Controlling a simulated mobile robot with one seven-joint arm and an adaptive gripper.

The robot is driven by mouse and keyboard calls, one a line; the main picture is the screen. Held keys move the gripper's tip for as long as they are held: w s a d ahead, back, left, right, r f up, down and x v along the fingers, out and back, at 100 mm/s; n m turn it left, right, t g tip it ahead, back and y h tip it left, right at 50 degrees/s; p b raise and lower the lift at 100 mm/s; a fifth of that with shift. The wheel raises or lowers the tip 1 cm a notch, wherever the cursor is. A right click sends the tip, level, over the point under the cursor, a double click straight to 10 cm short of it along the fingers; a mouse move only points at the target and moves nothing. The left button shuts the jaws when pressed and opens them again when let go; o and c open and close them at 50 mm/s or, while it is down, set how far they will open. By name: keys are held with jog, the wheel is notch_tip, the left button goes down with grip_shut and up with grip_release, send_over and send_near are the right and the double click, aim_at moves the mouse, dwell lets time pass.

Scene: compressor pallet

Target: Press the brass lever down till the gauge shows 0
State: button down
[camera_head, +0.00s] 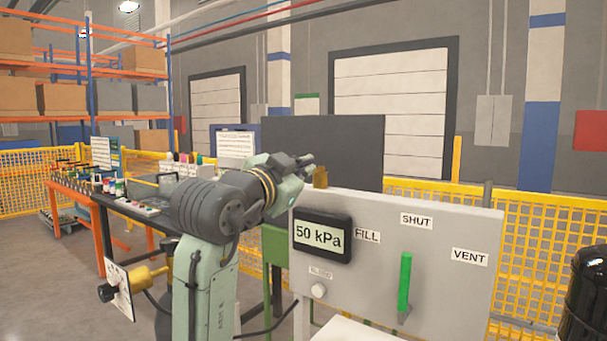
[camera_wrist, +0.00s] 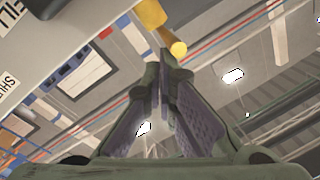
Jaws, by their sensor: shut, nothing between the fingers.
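The gauge (camera_head: 319,236) on the front of the grey panel reads 50 kPa. A small brass piece, which looks like the brass lever (camera_head: 320,177), stands at the panel's top left edge. In the wrist view a brass bar with a round end (camera_wrist: 160,28) shows just beyond my fingertips. My gripper (camera_head: 307,161) is shut and empty, its tips close beside the brass piece. It also shows shut in the wrist view (camera_wrist: 166,62). I cannot tell whether the tips touch the brass.
The panel (camera_head: 450,310) carries an upright green handle (camera_head: 405,282) under the SHUT label, between FILL and VENT, and a white knob (camera_head: 318,291). A brass fitting (camera_head: 150,277) hangs at lower left. A black drum (camera_head: 588,300) stands right; yellow mesh fence (camera_head: 545,240) runs behind.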

notch_tip(320, 180, down, 3)
jog(key=b, duration=0.2)
jog(key=shift+b, duration=0.3)
dwell(1.7)
